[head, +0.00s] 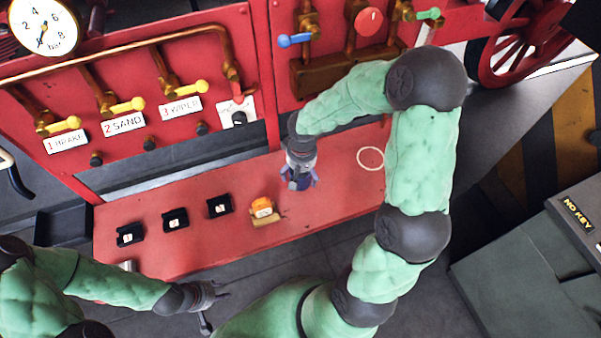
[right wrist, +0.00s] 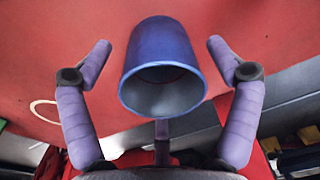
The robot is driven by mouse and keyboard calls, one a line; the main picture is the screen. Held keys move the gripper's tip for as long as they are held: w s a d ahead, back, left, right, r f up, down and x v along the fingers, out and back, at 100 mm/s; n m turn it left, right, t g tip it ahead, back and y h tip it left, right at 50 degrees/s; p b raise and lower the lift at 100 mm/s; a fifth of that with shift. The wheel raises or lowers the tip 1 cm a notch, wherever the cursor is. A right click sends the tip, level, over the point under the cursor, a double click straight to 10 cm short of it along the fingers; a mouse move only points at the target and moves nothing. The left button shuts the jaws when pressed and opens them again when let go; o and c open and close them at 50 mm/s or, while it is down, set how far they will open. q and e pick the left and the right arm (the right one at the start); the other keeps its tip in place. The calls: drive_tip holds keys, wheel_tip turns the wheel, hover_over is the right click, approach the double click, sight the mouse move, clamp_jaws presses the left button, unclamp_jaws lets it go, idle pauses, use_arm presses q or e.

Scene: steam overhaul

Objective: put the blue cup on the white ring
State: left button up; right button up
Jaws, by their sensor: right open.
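The blue cup (right wrist: 165,52) is between the spread fingers of my right gripper (right wrist: 160,46) in the right wrist view, with a gap on each side. Its open mouth faces the camera. In the head view my right gripper (head: 299,178) is over the red bench, and the cup is mostly hidden there. The white ring (head: 370,148) lies flat on the bench, to the right of that gripper, with nothing on it. Part of the ring also shows at the left of the right wrist view (right wrist: 38,103). My left gripper (head: 212,306) is empty, with fingers apart, in front of the bench.
An orange-topped block (head: 262,208) and several black numbered holders (head: 175,219) stand on the red bench (head: 330,206) left of my right gripper. A red panel with yellow levers (head: 128,105) rises behind. The bench around the ring is clear.

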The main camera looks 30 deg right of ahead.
drive_tip(key=shift+o, duration=0.2)
wheel_tip(320, 180, up, 11)
drive_tip(key=p, duration=0.2)
drive_tip(key=shift+s+p, duration=0.35)
drive_tip(key=f+m+b, duration=0.1)
drive_tip(key=f+m, duration=0.1)
drive_tip(key=m, duration=0.2)
drive_tip(key=f+m+b, duration=0.2)
drive_tip(key=m, duration=0.3)
drive_tip(key=w+f+m+b, duration=0.1)
drive_tip(key=f+m+b, duration=0.1)
drive_tip(key=m, duration=0.3)
drive_tip(key=shift+w+d+f+g, duration=0.1)
drive_tip(key=shift+d+f+g, duration=0.25)
drive_tip(key=shift+f, duration=0.2)
drive_tip(key=shift+a+f+b, duration=0.15)
drive_tip(key=shift+f+b, duration=0.4)
drive_tip(key=shift+f, duration=0.8)
drive_tip(key=shift+a+f+b, duration=0.15)
drive_tip(key=shift+f+b, duration=0.35)
drive_tip(key=shift+f, duration=0.85)
drive_tip(key=shift+s+r, duration=0.1)
drive_tip(key=shift+s, duration=0.1)
drive_tip(key=c, duration=1.4)
